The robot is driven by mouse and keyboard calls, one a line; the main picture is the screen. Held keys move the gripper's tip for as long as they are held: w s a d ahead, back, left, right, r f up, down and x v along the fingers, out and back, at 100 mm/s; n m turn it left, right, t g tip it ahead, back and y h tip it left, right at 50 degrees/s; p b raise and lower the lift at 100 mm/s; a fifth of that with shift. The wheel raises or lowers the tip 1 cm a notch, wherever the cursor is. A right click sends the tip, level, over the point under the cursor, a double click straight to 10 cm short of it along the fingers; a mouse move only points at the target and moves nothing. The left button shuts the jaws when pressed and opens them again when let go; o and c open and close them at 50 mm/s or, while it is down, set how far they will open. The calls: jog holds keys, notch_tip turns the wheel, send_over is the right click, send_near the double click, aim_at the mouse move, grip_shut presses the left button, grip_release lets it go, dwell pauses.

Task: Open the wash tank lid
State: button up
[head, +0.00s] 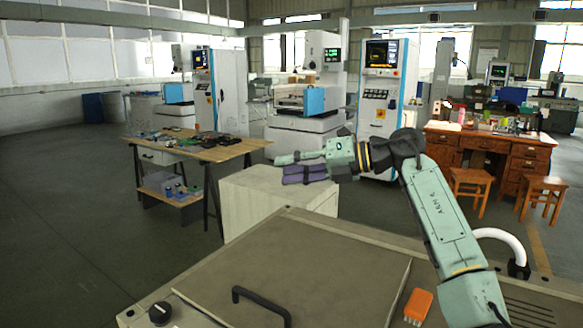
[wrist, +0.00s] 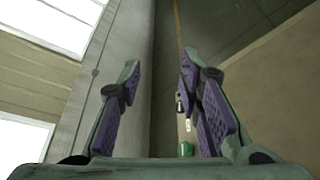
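The wash tank lid (head: 300,265) is a flat olive-grey panel in the foreground of the head view. It lies flat and shut on the tank top (head: 470,256). A black bar handle (head: 262,300) stands near its front edge. My gripper (head: 282,169) is beyond the lid's far edge and above it, pointing left, well away from the handle. In the wrist view its two purple-padded fingers (wrist: 160,62) are apart with nothing between them. The lid and handle cannot be made out in the wrist view.
A black knob (head: 160,313) is left of the lid and an orange block (head: 418,305) right of it. A pale block-shaped cabinet (head: 260,205) stands behind the tank. A cluttered workbench (head: 195,150) is farther left. Two stools (head: 543,190) stand by a wooden desk (head: 488,140).

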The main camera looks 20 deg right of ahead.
grip_shut()
dwell(0.3)
dwell(0.6)
jog(key=shift+o, duration=0.4)
grip_release()
jog(key=v, duration=1.2)
